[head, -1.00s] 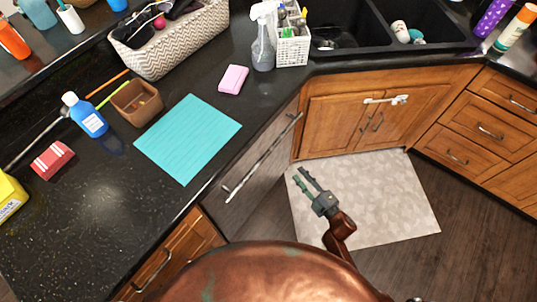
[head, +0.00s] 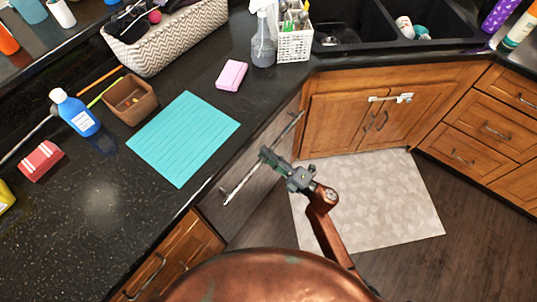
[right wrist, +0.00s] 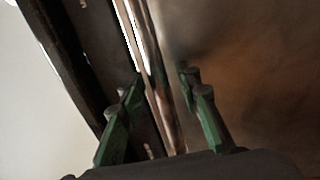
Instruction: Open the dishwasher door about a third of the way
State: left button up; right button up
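The dishwasher door (head: 238,207) is a grey panel under the black counter, with a long metal bar handle (head: 233,191) along its top. The door looks shut. My right gripper (head: 266,157) is at the handle, near the middle of the bar. In the right wrist view, the green fingers of my right gripper (right wrist: 158,100) are open and stand on either side of the bar handle (right wrist: 160,75), with gaps between fingers and bar. My left gripper is not in view.
Wooden drawers (head: 170,262) and sink cabinet doors (head: 365,115) flank the dishwasher. A white latch (head: 391,98) spans the cabinet handles. A pale mat (head: 385,200) lies on the floor. A turquoise mat (head: 184,138) and pink sponge (head: 231,75) lie on the counter above.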

jog(key=shift+c, duration=0.4)
grip_shut()
dwell(0.4)
